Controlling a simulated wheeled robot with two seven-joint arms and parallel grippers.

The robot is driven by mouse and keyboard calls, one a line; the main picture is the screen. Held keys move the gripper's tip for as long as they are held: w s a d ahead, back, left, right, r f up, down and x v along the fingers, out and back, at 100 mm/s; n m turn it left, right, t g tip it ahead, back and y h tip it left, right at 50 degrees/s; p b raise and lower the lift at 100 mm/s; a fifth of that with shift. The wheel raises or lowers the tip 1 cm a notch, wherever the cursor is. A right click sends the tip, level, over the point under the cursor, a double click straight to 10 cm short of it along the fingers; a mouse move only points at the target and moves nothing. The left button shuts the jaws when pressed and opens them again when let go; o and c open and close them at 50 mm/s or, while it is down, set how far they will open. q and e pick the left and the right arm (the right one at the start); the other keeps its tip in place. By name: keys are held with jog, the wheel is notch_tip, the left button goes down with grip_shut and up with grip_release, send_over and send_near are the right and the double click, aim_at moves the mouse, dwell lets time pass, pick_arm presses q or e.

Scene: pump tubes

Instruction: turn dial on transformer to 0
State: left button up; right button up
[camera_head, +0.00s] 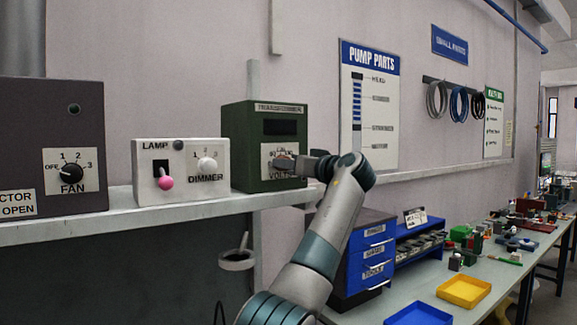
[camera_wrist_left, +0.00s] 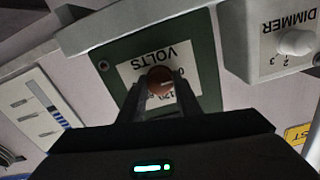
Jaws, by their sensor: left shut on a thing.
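The green transformer box (camera_head: 265,122) stands on the shelf in the head view, with a dark display window and a white VOLTS dial plate. It also shows upside down in the left wrist view (camera_wrist_left: 118,62). Its round reddish-brown dial (camera_wrist_left: 160,80) sits between the fingers of my left gripper (camera_wrist_left: 160,100), which is shut on it. In the head view my left gripper (camera_head: 296,164) reaches the dial plate from the right and hides most of the dial. The dial's exact setting cannot be read. My right gripper is in neither view.
Left of the transformer are a white LAMP and DIMMER box (camera_head: 182,190) and a dark FAN box (camera_head: 72,118) on the same shelf (camera_head: 120,223). Blue drawers (camera_head: 371,252), a yellow tray (camera_head: 463,291) and a blue tray (camera_head: 418,314) stand on the lower bench at right.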

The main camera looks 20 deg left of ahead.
pick_arm(q)
jog(key=o, duration=1.1)
jog(key=shift+f, duration=0.1)
jog(key=shift+c, duration=0.2)
jog(key=shift+s+d, duration=0.1)
jog(key=shift+d, duration=0.05)
pick_arm(e)
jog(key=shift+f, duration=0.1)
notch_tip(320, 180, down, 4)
jog(key=b, duration=0.4)
pick_arm(q)
jog(key=b+v, duration=0.3)
jog(key=v, duration=1.4)
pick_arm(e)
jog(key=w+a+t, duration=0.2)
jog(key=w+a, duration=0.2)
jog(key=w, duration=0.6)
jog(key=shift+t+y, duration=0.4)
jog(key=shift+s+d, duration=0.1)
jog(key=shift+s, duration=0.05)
